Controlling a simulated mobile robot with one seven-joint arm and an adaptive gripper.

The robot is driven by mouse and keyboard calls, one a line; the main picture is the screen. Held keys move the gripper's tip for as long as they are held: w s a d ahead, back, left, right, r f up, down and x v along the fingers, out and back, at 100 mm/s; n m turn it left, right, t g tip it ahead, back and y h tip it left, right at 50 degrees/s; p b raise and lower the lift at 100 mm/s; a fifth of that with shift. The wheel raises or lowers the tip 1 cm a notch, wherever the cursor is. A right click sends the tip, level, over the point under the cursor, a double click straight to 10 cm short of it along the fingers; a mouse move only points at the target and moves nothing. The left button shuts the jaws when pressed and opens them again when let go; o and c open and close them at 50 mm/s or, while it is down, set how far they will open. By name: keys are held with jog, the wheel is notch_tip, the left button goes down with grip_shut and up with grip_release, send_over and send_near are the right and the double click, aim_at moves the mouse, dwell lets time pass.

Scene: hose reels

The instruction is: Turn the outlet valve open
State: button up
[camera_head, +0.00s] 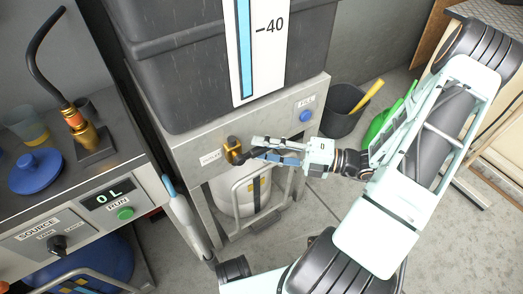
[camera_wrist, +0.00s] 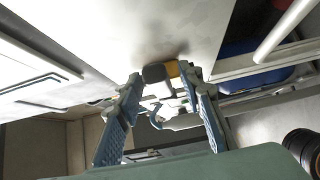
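The outlet valve (camera_head: 233,147) is a small brass-yellow fitting with a dark handle, on the grey front panel below the tank. In the wrist view its dark handle end (camera_wrist: 154,73) and a yellow part show between my fingertips. My gripper (camera_head: 257,149) reaches in from the right, directly in front of the valve. In the wrist view, the two blue-grey fingers of my gripper (camera_wrist: 161,76) stand apart on either side of the handle. Whether either fingertip touches it is hard to tell.
A dark tank (camera_head: 190,85) with a level gauge (camera_head: 247,60) stands above the panel. A blue FILL button (camera_head: 306,116) is right of the valve. A white container (camera_head: 236,195) stands below. A bench (camera_head: 75,215) with a green RUN button and 0 L display is at left. A black bucket (camera_head: 338,122) stands at right.

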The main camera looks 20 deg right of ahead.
jog(key=shift+w+a, duration=0.15)
jog(key=shift+a, duration=0.1)
grip_shut()
dwell(0.3)
